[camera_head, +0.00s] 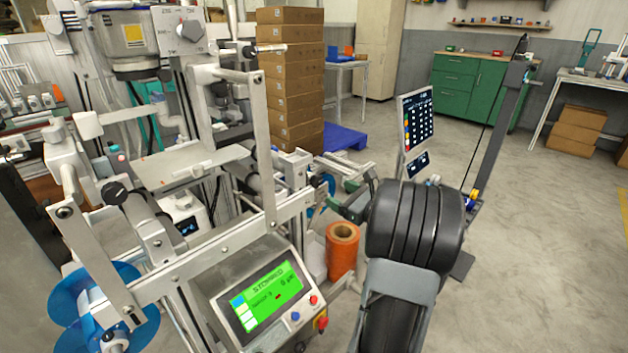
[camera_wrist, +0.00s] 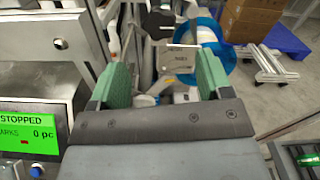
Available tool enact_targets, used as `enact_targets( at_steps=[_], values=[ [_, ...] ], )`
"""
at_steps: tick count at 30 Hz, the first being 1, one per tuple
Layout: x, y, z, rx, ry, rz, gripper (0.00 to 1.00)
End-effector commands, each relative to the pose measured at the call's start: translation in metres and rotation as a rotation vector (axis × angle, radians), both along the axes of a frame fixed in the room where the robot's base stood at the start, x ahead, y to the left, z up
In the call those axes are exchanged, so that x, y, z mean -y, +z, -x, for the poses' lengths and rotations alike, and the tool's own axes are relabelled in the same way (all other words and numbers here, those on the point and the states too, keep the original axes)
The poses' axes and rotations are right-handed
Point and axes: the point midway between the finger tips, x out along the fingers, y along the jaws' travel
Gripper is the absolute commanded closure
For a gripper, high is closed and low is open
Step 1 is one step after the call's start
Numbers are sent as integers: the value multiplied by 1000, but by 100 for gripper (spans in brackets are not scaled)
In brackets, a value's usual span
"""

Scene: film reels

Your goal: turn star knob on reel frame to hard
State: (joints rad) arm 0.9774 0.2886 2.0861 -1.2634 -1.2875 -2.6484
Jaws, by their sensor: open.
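My gripper (camera_head: 345,190) is open and empty, reaching toward the right end of the machine's metal reel frame (camera_head: 250,230). In the wrist view its two green finger pads stand wide apart, with the gripper (camera_wrist: 160,78) facing a grey metal bracket plate (camera_wrist: 179,64) with small print. A blue-flanged reel (camera_wrist: 214,42) lies just beyond the right pad. A dark rounded part (camera_wrist: 160,20) shows above the plate; I cannot tell whether it is the star knob. No soft or hard marking can be read.
A control box with a green "STOPPED" screen (camera_head: 268,297) stands close left of my arm. An orange roll (camera_head: 342,250) sits beside it. Stacked cardboard boxes (camera_head: 290,75) and a blue pallet (camera_head: 343,138) are behind.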

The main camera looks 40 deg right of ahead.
Motion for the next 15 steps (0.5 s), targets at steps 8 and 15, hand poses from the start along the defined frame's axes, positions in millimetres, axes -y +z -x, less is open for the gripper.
enact_targets(
  at_steps=[8,15],
  values=[
    [-11,-1,-55,0,4,-2,28],
    [-17,0,-90,-1,2,-2,28]
  ],
)
